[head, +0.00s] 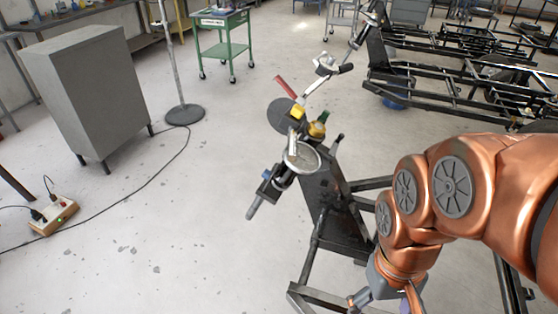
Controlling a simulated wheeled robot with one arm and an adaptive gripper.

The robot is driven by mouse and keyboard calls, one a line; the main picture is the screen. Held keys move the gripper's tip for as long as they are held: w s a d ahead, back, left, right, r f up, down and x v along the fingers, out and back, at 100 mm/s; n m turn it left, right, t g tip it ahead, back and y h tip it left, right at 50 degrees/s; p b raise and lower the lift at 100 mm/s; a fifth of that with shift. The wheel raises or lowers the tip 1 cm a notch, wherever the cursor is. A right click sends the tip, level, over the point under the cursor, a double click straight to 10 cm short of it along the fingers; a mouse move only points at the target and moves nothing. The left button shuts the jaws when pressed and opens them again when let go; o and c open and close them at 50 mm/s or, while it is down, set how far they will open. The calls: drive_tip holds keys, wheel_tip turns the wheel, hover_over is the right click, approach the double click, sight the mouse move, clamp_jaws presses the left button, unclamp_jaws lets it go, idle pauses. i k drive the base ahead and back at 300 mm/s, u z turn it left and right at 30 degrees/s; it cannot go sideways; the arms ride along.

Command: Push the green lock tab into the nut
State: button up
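A suspension assembly stands on a dark metal frame (340,225) in the middle of the head view. It has a silver disc (302,158), a gold-yellow rounded part (317,130) and a small dark green piece (321,117) just above that part. The green piece may be the lock tab; it is too small to be sure. I cannot make out the nut clearly. My gripper (385,300) is at the bottom edge, below and right of the assembly and apart from it. Its fingers are partly cut off, so their opening and any held thing are unclear.
A yellow block (297,112) and a red bar (285,87) sit at the assembly's upper end. A grey cabinet (85,90), a power strip (54,217) with a cable, a round-based stand (184,115) and a green cart (224,45) are left. Floor between is clear.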

sight(326, 114)
drive_tip(key=k, duration=0.65)
drive_tip(key=u, duration=0.75)
drive_tip(key=i, duration=1.25)
drive_tip(key=u, duration=0.75)
drive_tip(key=i, duration=1.7)
drive_tip(key=z, duration=0.7)
drive_tip(key=i, duration=1)
drive_tip(key=z, duration=1.55)
drive_tip(key=i, duration=0.45)
drive_tip(key=z, duration=0.25)
